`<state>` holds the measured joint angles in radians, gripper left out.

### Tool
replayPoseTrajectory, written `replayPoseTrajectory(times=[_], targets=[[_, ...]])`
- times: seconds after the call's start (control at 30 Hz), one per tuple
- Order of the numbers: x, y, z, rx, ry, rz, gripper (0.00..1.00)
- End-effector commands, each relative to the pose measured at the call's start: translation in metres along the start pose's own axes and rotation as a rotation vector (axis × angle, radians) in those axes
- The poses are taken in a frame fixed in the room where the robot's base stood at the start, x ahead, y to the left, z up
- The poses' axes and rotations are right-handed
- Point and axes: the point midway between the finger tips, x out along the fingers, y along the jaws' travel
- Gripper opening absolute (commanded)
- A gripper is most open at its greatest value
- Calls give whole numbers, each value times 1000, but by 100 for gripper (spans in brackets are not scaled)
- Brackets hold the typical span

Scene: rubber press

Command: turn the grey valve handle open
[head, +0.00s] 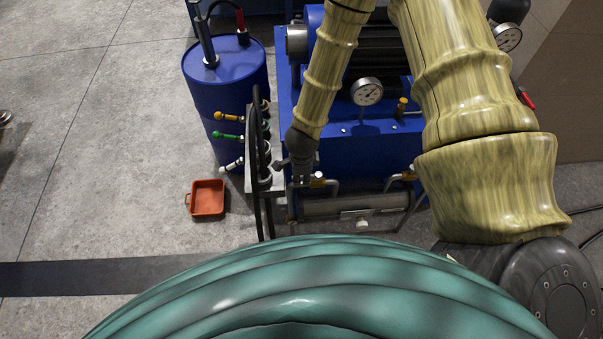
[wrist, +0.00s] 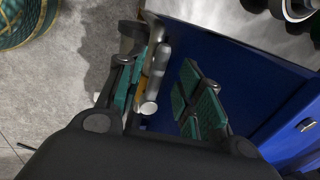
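My gripper (head: 302,172) points down in front of the blue press, just right of the upright valve panel (head: 250,172). In the wrist view my gripper (wrist: 163,88) is open, with green-padded fingers spread apart. A grey bar with a rounded end, which looks like the grey valve handle (wrist: 158,60), lies between the fingers, closer to the left one. A pale round end and an orange-brown piece show beside it. I cannot tell whether the left finger touches the bar. In the head view my gripper and arm hide most of this spot.
Yellow, green and white handles (head: 228,137) stick out left from the panel. A blue drum (head: 226,88) stands behind them. An orange tray (head: 207,198) lies on the floor. The blue press (head: 350,150) carries a gauge (head: 367,92) and pipes.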

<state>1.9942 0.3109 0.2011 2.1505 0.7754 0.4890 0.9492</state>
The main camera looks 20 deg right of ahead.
Motion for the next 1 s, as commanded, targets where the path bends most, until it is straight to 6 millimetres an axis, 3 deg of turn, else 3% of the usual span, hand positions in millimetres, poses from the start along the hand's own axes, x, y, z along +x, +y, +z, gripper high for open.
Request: replayPoseTrajectory(times=[0.6, 1.0], targets=[[-80, 0, -1, 1, 0, -2, 36], [-106, 0, -1, 1, 1, -1, 36]])
